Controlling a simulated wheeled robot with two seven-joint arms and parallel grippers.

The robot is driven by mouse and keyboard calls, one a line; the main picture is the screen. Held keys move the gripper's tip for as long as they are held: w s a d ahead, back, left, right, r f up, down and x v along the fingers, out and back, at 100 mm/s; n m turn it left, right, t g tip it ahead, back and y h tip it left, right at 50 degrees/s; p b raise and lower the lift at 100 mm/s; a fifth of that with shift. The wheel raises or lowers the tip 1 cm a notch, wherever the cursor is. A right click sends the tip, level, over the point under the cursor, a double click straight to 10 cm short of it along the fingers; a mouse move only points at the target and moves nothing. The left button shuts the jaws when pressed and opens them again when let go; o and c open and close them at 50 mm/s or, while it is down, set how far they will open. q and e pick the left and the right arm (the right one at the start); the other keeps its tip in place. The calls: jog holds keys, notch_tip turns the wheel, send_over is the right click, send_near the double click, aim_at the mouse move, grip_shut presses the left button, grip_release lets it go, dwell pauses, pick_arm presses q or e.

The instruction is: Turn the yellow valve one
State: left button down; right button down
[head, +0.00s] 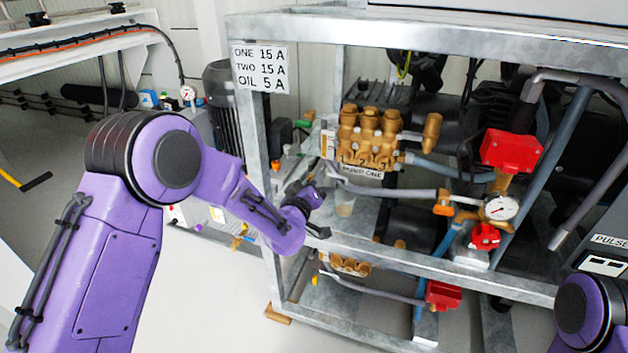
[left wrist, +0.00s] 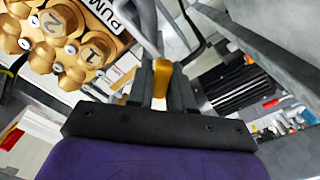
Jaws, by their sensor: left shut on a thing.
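The yellow valve handle (left wrist: 161,78) shows in the left wrist view as a small orange-yellow lever, upright between my two dark fingers. My left gripper (left wrist: 162,88) is shut on it. In the head view my left gripper (head: 318,192) is at the front of the metal frame, just below and left of the brass pump labelled PUMP ONE (head: 368,138). The handle itself is hidden there behind my gripper and wrist. My right gripper is out of view.
The galvanised frame (head: 258,150) has an upright post close to my left forearm. A grey hose (head: 390,190) runs right from near the gripper to a pressure gauge (head: 501,208). Red valve boxes (head: 511,150) stand further right. Open floor (head: 215,285) lies before the frame.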

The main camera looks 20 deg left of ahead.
pick_arm(q)
jog(key=c, duration=1.1)
grip_release()
jog(key=s+p, duration=0.1)
jog(key=s, duration=0.9)
jog(key=shift+s+a, duration=0.25)
jog(key=shift+s, duration=0.05)
